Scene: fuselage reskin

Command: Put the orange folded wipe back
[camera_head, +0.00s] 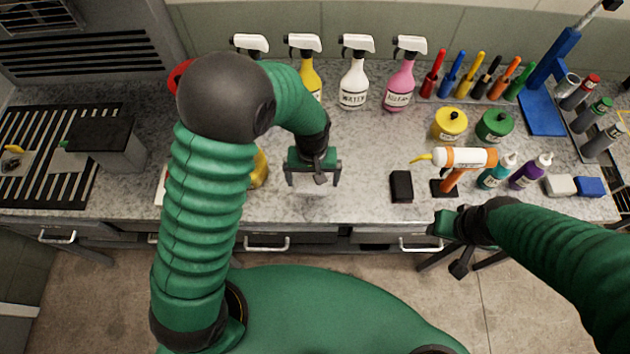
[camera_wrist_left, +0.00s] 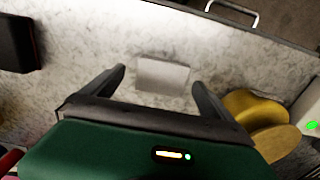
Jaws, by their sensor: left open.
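I see no clearly orange folded wipe. My left gripper (camera_head: 314,180) is open and empty above the counter near its front edge. A pale grey, flat rectangular piece (camera_wrist_left: 163,75) lies on the counter between its two fingertips in the left wrist view (camera_wrist_left: 160,80). I cannot tell if it is a wipe. A yellow-orange rounded thing (camera_wrist_left: 262,122) lies to the right in that view. In the head view the yellow thing (camera_head: 260,168) is partly hidden behind my left arm. My right gripper (camera_head: 455,245) hangs in front of the counter's front edge; its fingers are unclear.
Spray bottles (camera_head: 354,75) and several markers (camera_head: 472,75) stand along the back. A black block (camera_head: 401,186), an orange-and-white applicator (camera_head: 464,158) and small bottles (camera_head: 493,174) stand at the right. A grey box (camera_head: 108,148) is at the left.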

